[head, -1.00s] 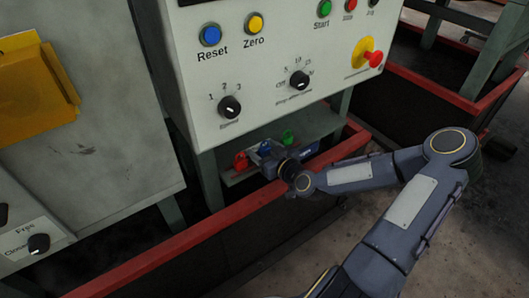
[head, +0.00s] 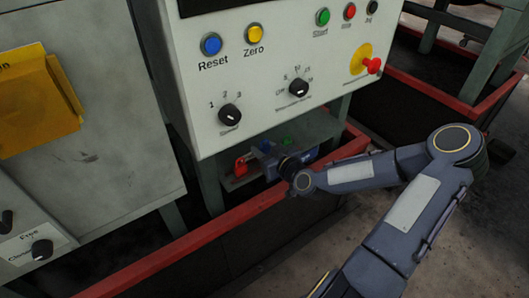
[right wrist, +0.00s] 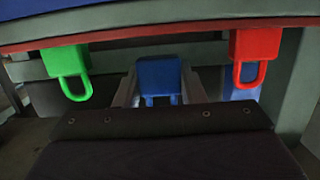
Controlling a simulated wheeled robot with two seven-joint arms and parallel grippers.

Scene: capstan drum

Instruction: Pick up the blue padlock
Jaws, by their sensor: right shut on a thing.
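The blue padlock (right wrist: 158,76) is in the middle of the right wrist view, between the two pale fingers of my right gripper (right wrist: 158,92). The fingers are closed on its sides, and its shackle points down in that picture. In the head view my right gripper (head: 272,155) is under the control panel, at the low shelf; it hides most of the blue padlock there. I cannot tell whether the padlock touches anything besides the fingers. My left gripper is out of view.
In the head view the red padlock (head: 241,165) is left of my gripper. The control panel (head: 270,70) overhangs, and a red rail (head: 235,210) runs in front.

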